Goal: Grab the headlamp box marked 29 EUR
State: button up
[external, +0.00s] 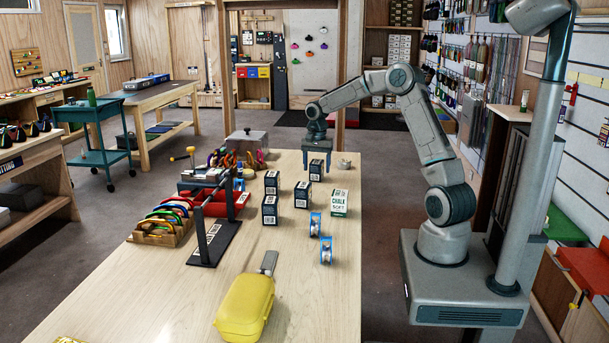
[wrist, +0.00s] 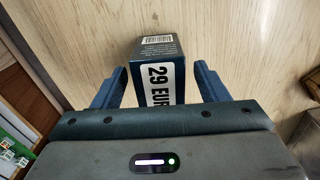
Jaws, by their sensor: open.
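The headlamp box marked 29 EUR (wrist: 160,82) is dark blue, with a white price label and a barcode label. In the wrist view it stands between the two blue fingers of my gripper (wrist: 161,68), with a gap on each side. My gripper is open and points down. Its lower end is hidden by the gripper's body. In the external view my gripper (external: 317,163) is over the far part of the table, with the dark box (external: 316,173) between its fingers. The price is too small to read there.
Similar dark boxes (external: 270,211) stand nearby, one (external: 302,196) just in front. A green-and-white chalk box (external: 340,203) and blue rolls (external: 326,251) are near the right edge. A black stand (external: 212,243) and yellow case (external: 245,306) are nearer the camera. The front right tabletop is clear.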

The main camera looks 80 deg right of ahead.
jog(key=shift+f, duration=0.4)
jog(key=c, duration=1.1)
jog(key=shift+r, duration=0.1)
